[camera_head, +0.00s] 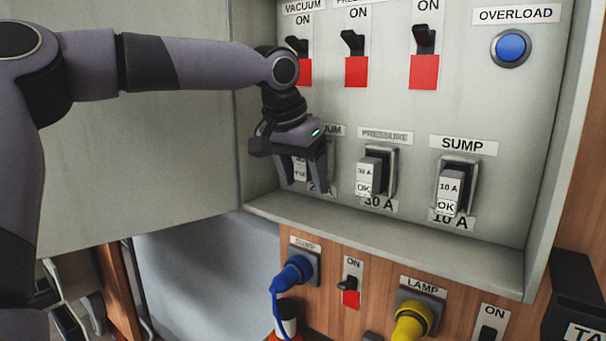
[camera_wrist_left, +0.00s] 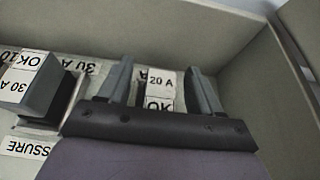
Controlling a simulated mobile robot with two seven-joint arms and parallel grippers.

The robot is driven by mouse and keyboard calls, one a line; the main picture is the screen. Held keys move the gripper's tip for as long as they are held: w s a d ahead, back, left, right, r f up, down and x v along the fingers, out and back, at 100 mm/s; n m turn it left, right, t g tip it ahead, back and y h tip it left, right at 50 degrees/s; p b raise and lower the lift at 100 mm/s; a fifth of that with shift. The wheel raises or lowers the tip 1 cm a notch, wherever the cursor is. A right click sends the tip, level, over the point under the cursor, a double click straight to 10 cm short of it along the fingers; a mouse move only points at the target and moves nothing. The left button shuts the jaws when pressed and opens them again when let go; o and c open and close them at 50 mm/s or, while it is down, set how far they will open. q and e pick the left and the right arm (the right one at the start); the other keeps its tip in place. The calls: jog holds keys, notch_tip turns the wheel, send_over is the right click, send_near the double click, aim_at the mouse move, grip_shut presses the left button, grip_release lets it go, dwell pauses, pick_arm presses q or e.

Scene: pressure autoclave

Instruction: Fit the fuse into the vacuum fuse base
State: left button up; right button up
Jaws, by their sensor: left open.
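My left gripper (camera_head: 303,186) is at the vacuum fuse position, at the left of the fuse row. Its fingers are open and point downward, one on each side of the vacuum fuse (camera_head: 299,169). In the left wrist view the fuse (camera_wrist_left: 160,88) shows its "20 A" and "OK" labels between the two spread fingers, with a gap visible beside it. The vacuum fuse base (camera_head: 331,152) is mostly hidden behind the gripper, so I cannot tell how deep the fuse sits in it. My right gripper is not in view.
The pressure fuse (camera_head: 369,172) and sump fuse (camera_head: 449,190) stand in their bases to the right. Switches with red plates (camera_head: 356,72) and the blue overload button (camera_head: 511,46) are above. A cabinet ledge (camera_head: 390,240) runs below, with blue (camera_head: 293,273) and yellow plugs (camera_head: 411,322) under it.

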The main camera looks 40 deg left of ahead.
aim_at(300, 162)
pick_arm(q)
jog(key=shift+v, duration=3.6)
jog(key=shift+d, duration=0.1)
